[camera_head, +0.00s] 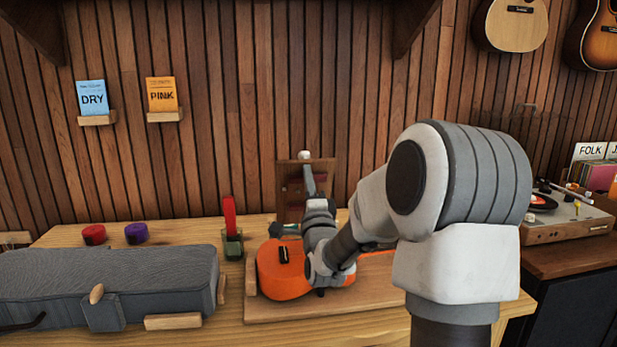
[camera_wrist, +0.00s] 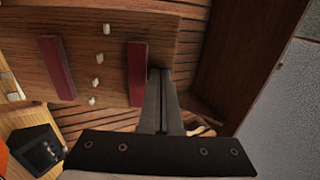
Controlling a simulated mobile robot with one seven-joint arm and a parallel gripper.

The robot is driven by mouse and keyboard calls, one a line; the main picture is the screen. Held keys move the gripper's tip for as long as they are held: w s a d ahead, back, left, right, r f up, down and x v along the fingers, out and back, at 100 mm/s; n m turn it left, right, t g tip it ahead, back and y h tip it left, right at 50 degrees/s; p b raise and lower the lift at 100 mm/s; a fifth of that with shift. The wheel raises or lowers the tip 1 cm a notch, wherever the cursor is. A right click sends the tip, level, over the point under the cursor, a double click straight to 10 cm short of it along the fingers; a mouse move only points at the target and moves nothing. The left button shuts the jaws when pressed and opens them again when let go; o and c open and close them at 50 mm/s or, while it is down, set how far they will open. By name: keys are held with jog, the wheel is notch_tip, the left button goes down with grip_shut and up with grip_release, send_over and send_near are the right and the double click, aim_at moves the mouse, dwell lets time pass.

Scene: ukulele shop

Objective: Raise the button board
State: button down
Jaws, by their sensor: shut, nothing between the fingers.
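The button board is a wooden panel (camera_wrist: 20,45) with two dark red strips and several small whitish buttons, filling the upper left of the wrist view. In the head view a dark wooden board (camera_head: 289,200) stands upright at the back of the bench, partly hidden by my arm. My gripper (camera_wrist: 160,74) is shut and empty, its fingertips close beside the right red strip; I cannot tell if they touch. In the head view my gripper (camera_head: 308,172) is in front of the board, below a whitish knob (camera_head: 304,155).
An orange ukulele body (camera_head: 275,272) lies on a wooden base below my arm. A grey case (camera_head: 110,270) fills the bench's left. A turntable (camera_head: 565,222) is at right.

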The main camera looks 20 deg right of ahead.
aim_at(306, 161)
jog(key=w+r+g+p, duration=0.1)
jog(key=w+p, duration=0.1)
jog(key=w+d+r+g+p, duration=0.1)
jog(key=w+r+p, duration=0.1)
jog(key=p, duration=0.1)
jog(key=shift+r+y, duration=0.25)
jog(key=shift+y, duration=0.05)
jog(key=w+d+g+y+p, duration=0.1)
jog(key=w+d+g+p, duration=0.1)
jog(key=w+g+p, duration=0.2)
jog(key=shift+w+d+r+g+p, duration=0.2)
jog(key=shift+w+r+g+p, duration=0.1)
jog(key=shift+w+p, duration=1.65)
jog(key=shift+s, duration=0.1)
jog(key=shift+s+a, duration=0.1)
